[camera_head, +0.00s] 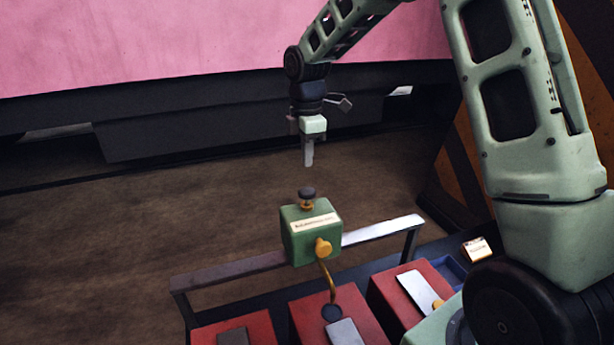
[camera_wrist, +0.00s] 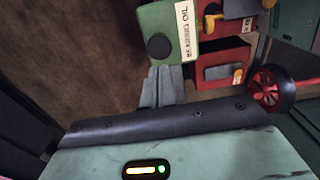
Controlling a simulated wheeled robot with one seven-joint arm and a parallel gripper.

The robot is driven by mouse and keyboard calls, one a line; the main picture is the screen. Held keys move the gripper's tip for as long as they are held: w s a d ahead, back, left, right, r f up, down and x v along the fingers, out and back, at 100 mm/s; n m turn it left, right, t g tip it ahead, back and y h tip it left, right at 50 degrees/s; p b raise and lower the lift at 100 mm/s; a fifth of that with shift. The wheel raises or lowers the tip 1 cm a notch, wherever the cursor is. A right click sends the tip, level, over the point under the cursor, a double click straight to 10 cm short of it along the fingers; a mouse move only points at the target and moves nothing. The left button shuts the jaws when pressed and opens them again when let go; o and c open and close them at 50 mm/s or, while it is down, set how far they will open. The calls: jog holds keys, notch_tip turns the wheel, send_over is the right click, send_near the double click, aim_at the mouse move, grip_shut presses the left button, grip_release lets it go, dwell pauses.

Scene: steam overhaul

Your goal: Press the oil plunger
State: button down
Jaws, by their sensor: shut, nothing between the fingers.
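The oil plunger (camera_head: 307,194) is a dark round knob on top of a green box (camera_head: 296,240) with a pale label. In the wrist view the plunger (camera_wrist: 158,46) shows as a dark disc on the green box (camera_wrist: 185,12), whose label reads OIL. A yellow knob (camera_head: 323,247) and a brass pipe (camera_head: 328,280) are on the box's front. My gripper (camera_head: 309,163) is shut and empty, pointing down above the plunger with a clear gap between them. In the wrist view my fingers (camera_wrist: 163,88) lie just below the plunger disc.
The box sits at a metal rail (camera_head: 385,228). Red boxes (camera_head: 330,310) stand in front of it, and a blue tray (camera_head: 448,270) is to the right. A red wheel (camera_wrist: 268,90) shows in the wrist view. Brown floor (camera_head: 150,210) lies open behind and left.

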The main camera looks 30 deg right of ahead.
aim_at(307, 192)
notch_tip(307, 192, down, 8)
jog(key=p, duration=0.2)
jog(key=shift+r+p, duration=0.25)
jog(key=shift+p, duration=0.15)
jog(key=shift+f, duration=0.1)
notch_tip(307, 192, down, 3)
jog(key=shift+r+b, duration=0.15)
jog(key=shift+b, duration=0.9)
jog(key=shift+s, duration=0.1)
